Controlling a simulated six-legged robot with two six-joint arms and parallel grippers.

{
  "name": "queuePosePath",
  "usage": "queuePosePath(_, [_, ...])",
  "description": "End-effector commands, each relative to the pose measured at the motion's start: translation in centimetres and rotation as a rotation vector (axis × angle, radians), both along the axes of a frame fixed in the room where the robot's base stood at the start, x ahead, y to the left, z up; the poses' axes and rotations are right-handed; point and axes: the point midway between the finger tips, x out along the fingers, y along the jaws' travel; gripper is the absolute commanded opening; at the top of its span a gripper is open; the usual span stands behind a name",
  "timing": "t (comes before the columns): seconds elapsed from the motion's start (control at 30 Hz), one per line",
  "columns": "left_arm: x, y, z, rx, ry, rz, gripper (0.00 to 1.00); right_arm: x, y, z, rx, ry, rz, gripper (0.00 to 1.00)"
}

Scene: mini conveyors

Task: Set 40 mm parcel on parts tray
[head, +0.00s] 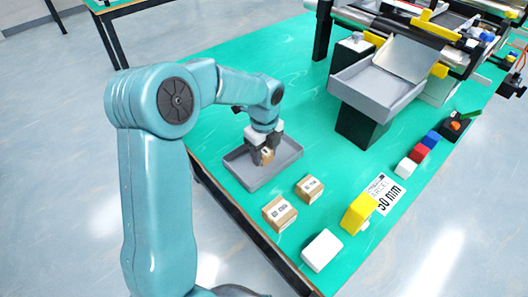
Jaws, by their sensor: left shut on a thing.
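My left gripper (262,155) is shut on a small cardboard parcel (267,156). It holds the parcel low over the inside of a grey parts tray (236,175). I cannot tell whether the parcel touches the tray floor. The fingers hide part of the parcel. Two more cardboard parcels stand on the green table in front of the tray: a smaller one (309,188) and a larger one (279,213). Their size marks are too small to read. My right gripper is not in view.
A grey bin (376,92) and conveyors stand behind. Green table is clear left of the bin.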

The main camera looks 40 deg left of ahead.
Motion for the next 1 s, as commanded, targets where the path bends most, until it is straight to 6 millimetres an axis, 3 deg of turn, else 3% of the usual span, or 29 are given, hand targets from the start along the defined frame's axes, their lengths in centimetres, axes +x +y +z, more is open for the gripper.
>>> queuePosePath(0.23, [0.0,0.0,-0.3,0.000,0.000,0.000,0.15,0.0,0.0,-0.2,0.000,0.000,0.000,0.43])
queuePosePath(0.27, [0.0,0.0,-0.3,0.000,0.000,0.000,0.50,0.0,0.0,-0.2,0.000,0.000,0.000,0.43])
queuePosePath(0.33, [0.0,0.0,-0.3,0.000,0.000,0.000,0.72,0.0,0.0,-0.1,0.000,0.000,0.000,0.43])
queuePosePath(0.6, [0.0,0.0,-0.2,0.000,0.000,0.000,0.72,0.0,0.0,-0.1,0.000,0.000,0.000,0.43])
queuePosePath(0.73, [0.1,0.0,0.8,0.001,-0.003,0.001,0.72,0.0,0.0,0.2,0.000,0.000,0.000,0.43])
queuePosePath(1.0, [0.1,0.0,6.8,0.002,-0.005,0.001,0.72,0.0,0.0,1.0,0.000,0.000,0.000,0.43])
